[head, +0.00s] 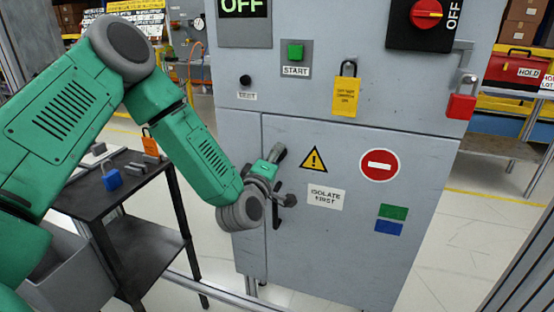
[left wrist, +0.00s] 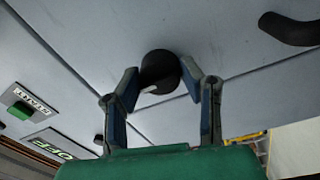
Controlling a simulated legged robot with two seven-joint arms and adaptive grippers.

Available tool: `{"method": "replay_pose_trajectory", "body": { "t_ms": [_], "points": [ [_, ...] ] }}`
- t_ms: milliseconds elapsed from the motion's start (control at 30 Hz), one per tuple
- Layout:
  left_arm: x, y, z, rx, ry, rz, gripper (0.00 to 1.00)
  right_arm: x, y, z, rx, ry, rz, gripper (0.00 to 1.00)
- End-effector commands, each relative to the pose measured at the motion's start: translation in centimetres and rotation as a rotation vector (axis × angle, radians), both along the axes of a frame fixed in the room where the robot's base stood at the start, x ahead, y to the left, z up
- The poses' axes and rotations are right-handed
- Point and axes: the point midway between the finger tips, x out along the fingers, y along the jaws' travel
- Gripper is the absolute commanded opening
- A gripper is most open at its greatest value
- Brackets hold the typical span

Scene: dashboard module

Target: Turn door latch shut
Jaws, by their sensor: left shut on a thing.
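The door latch (left wrist: 160,68) shows in the left wrist view as a dark, round-ended piece against the grey cabinet, by a door seam. My left gripper (left wrist: 160,82) has one finger on each side of it and is shut on it. In the head view my left gripper (head: 276,174) is at the upper left of the cabinet door (head: 330,235), largely covering the latch. The door lies flush with the cabinet front. The exact angle of the latch is hard to tell. My right gripper is not in view.
A dark door handle (left wrist: 290,28) stands out near the latch. Above the door are a green START button (head: 295,52), a yellow padlock tag (head: 345,97), a red padlock (head: 461,105) and a red rotary switch (head: 426,14). A dark cart (head: 135,208) stands left of the cabinet.

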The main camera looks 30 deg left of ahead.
Motion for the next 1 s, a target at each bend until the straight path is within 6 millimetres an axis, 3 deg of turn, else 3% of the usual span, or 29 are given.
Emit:
{"method": "replay_pose_trajectory", "body": {
  "t_ms": [567, 600, 667, 1000],
  "points": [
    [-0.15, 0.09, -0.51, -0.036, 0.004, 0.001, 0.06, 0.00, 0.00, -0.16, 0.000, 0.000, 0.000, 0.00],
    [-0.16, 0.10, -0.51, -0.036, 0.004, 0.001, 0.38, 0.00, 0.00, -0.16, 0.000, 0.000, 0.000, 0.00],
    [-0.15, 0.10, -0.49, -0.035, 0.004, 0.002, 0.54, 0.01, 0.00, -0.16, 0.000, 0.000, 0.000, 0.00],
    [-0.30, -0.02, -0.19, -0.034, -0.003, 0.001, 0.54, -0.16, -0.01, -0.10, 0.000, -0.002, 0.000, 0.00]
  ]
}}
